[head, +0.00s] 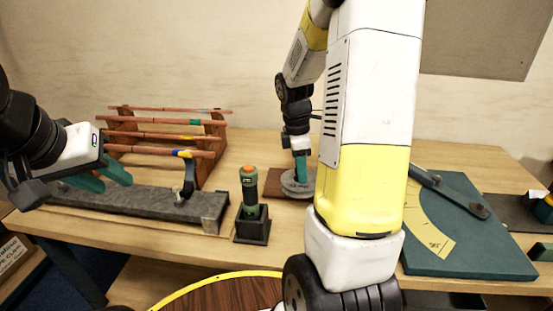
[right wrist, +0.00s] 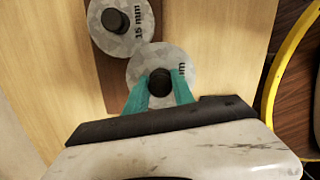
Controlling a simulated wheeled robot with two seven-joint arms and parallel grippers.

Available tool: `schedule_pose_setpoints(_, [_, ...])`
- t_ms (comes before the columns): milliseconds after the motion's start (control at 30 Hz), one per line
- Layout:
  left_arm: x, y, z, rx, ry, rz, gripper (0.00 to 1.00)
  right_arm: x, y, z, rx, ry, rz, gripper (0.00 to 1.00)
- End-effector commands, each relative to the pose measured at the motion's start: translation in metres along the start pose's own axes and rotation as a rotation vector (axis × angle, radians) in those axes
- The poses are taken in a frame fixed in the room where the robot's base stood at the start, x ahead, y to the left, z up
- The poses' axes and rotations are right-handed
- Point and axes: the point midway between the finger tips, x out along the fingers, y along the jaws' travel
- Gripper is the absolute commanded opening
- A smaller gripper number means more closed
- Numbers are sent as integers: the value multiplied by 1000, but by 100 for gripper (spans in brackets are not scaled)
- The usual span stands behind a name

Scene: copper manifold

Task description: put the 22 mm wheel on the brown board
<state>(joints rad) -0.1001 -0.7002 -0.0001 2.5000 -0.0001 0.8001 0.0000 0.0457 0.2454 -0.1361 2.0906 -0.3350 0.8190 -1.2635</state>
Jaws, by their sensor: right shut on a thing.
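My right gripper (head: 300,168) is shut on the black knob of a grey wheel (right wrist: 146,64); its teal fingers also show in the right wrist view (right wrist: 160,88). Only "m" of this wheel's label shows, so its size is not readable. The wheel overlaps the brown board (head: 273,186) and reaches past its right edge in the right wrist view; I cannot tell whether it rests or hovers. A second grey wheel (right wrist: 112,42), marked 15 mm, is on the brown board (right wrist: 112,88) beside it. My left gripper (head: 106,178) is open and empty at the left.
A rack with copper pipes (head: 160,135) stands behind a long grey fixture (head: 140,202). A green tool with an orange top (head: 249,185) stands in a black holder (head: 252,226). A green bending board (head: 470,235) lies at the right. My right arm hides the table's middle.

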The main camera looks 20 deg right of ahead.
Motion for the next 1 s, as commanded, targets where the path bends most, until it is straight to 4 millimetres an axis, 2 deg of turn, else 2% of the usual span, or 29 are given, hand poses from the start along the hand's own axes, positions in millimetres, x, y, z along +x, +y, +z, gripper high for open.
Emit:
schedule_pose_setpoints(33, [0, 0, 0, 0, 0, 0, 36, 1, 14, -5, -1, -1, -1, 0])
schedule_pose_setpoints(133, [0, 0, 0, 0, 0, 0, 36, 3, 39, -13, -1, -1, 1, 0])
schedule_pose_setpoints(333, [0, 0, 0, 0, 0, 0, 36, 4, 72, -24, 0, -1, 0, 0])
schedule_pose_setpoints(500, [0, 0, 0, 0, 0, 0, 36, 8, 79, -26, 0, -1, -1, 0])
schedule_pose_setpoints(767, [0, 0, 0, 0, 0, 0, 36, 38, 78, -30, 0, 0, -1, 0])
schedule_pose_setpoints(1000, [0, 0, 0, 0, 0, 0, 36, 39, 78, -30, 1, 0, 1, 0])
